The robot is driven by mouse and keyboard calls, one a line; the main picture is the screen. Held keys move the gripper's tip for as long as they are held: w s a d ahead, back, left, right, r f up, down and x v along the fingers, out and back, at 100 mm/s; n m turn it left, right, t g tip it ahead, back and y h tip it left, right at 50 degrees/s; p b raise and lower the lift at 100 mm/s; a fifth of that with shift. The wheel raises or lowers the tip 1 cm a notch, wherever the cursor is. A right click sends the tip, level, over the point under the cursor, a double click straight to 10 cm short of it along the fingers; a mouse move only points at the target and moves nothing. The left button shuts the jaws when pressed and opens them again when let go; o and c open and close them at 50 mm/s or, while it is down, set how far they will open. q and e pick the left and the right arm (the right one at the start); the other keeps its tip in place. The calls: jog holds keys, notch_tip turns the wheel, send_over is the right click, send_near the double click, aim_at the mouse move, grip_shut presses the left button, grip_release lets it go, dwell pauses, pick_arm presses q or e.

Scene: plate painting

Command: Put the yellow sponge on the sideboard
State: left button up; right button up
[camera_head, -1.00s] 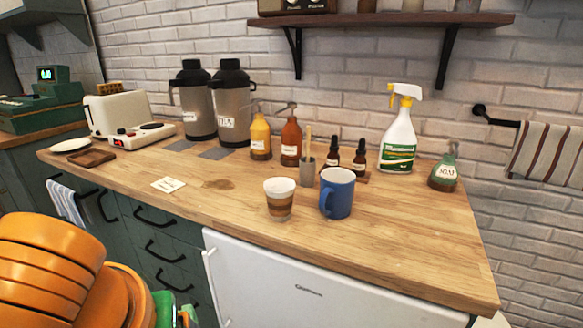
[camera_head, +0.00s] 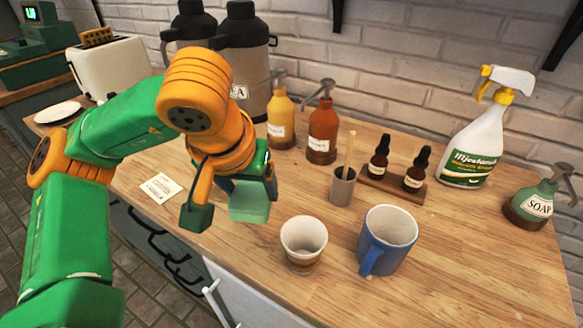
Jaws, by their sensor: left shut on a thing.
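The sideboard (camera_head: 330,255) has a wooden top, with dark green drawers and a white appliance front below. My left gripper (camera_head: 224,208) is above its front edge, left of a paper cup, with its fingers pointing down. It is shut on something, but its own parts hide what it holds. I cannot make out the yellow sponge in this view. My right gripper is not in view.
A striped paper cup (camera_head: 303,243) and blue mug (camera_head: 387,241) stand near the front. Behind are pump bottles (camera_head: 322,137), a brush cup (camera_head: 342,187), dropper bottles (camera_head: 415,168), a spray bottle (camera_head: 475,145) and soap (camera_head: 537,205). The right front top is clear.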

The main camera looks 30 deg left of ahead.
aim_at(255, 190)
pick_arm(q)
jog(key=w+f, duration=0.1)
jog(key=w+a+f, duration=0.1)
jog(key=f, duration=0.1)
jog(key=w+a+f, duration=0.1)
jog(key=shift+w+f+p, duration=0.3)
jog(key=shift+w+f, duration=0.05)
notch_tip(255, 190, down, 3)
jog(key=shift+r+p, duration=0.2)
jog(key=shift+p, duration=0.15)
jog(key=shift+f, duration=0.3)
jog(key=shift+w+f, duration=0.1)
jog(key=shift+f, duration=0.05)
jog(key=o, duration=1)
jog(key=shift+b, duration=0.3)
jog(key=o, duration=0.4)
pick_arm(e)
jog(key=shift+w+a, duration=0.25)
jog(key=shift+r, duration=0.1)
